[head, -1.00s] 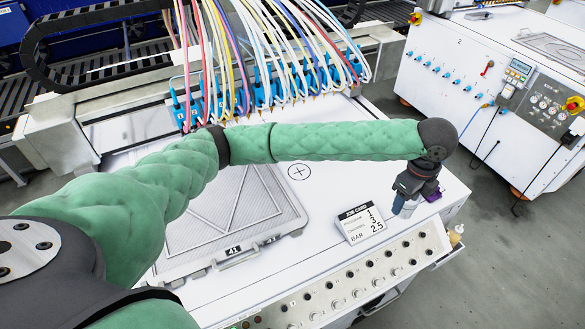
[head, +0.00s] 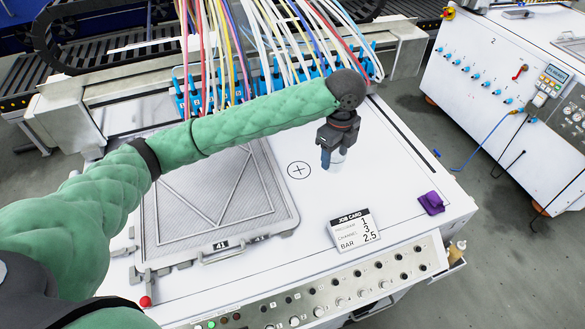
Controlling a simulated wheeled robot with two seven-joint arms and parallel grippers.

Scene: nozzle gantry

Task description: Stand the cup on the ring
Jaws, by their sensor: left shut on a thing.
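My left gripper (head: 334,150) points down over the white machine top and is shut on a blue-grey cup (head: 333,159). Only the lower part of the cup shows below the fingers. I cannot tell how far the cup is above the surface. The ring (head: 299,170) is a thin black circle with a cross in it, drawn on the white top. It is empty and lies just left of the cup in the picture. My right gripper is not in view.
A job card (head: 350,230) stands front right of the ring. A purple object (head: 431,204) lies near the right edge. A framed grey tray (head: 215,200) numbered 41 lies left of the ring. Coloured hoses and blue nozzles (head: 270,86) hang behind.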

